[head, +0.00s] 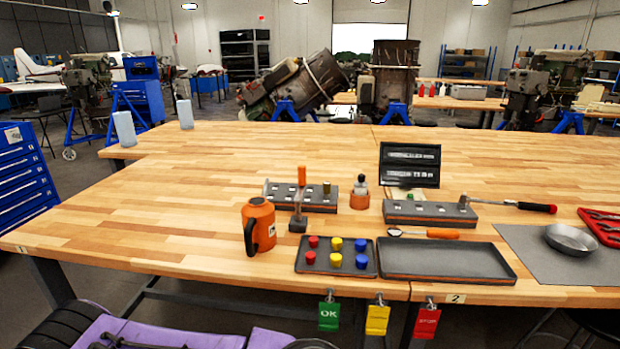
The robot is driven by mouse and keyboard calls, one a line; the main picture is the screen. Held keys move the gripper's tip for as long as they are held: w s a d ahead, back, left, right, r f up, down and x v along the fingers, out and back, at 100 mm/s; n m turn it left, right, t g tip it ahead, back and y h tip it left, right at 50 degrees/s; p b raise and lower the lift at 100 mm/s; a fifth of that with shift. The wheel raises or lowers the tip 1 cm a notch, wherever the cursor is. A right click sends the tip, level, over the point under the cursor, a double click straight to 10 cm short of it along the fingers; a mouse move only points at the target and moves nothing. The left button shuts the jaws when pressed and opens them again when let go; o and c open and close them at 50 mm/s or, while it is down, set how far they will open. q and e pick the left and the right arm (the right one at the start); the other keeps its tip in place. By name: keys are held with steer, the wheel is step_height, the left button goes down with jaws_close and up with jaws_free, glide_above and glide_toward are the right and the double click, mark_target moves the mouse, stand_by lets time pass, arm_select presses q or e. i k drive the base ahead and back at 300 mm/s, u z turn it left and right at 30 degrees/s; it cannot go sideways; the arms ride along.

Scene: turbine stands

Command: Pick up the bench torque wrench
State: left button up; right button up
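A long wrench (511,204) with a silver head, thin shaft and black handle with a red end, which looks like the bench torque wrench, lies on the right part of the wooden workbench (180,215). Its head end rests at the right end of a grey socket block (430,214), and its handle points right. Whether the head touches the block is not clear. Neither of my grippers shows in the head view.
An orange jug (258,226), a hammer (299,206), a tray of coloured caps (311,268), an empty dark tray (446,262) and an orange-handled tool (428,233) lie left of or before the wrench. A metal bowl (571,239) sits on a grey mat (525,248).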

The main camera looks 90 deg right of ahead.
mark_target(526, 205)
steer(key=z, duration=4.7)
